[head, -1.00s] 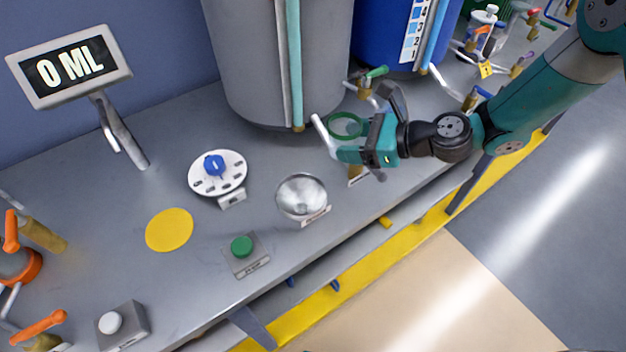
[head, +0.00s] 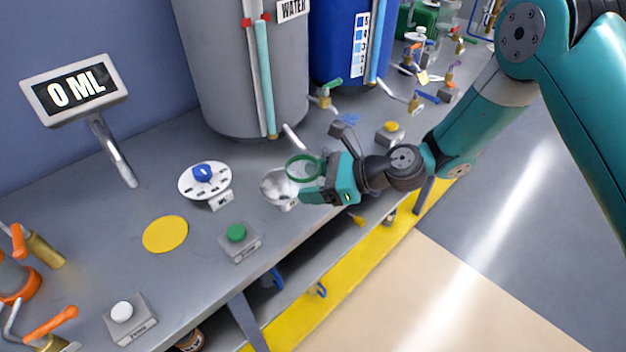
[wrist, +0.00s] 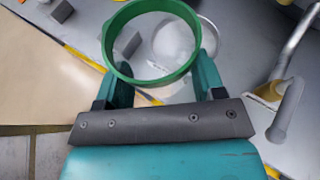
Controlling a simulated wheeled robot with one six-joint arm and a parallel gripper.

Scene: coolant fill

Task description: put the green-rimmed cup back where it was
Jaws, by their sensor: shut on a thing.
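The green-rimmed cup (head: 304,155) is between the fingers of my gripper (head: 318,180), which is shut on it. The cup is held above the bench, rim up, beside and partly in front of the metal bowl (head: 273,190) in the head view. In the wrist view the cup's green rim (wrist: 112,62) fills the space between the two fingers (wrist: 163,82). Its body looks clear, and I cannot make out any liquid in it. A flat yellow disc (head: 165,234) lies bare on the bench to the left.
The grey bench (head: 110,260) carries a dial plate (head: 205,182), a green button (head: 236,233), a white button (head: 122,311) and a yellow button (head: 390,128). A grey tank (head: 220,70) and a blue tank (head: 335,45) stand behind. The display (head: 75,92) reads 0 ML.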

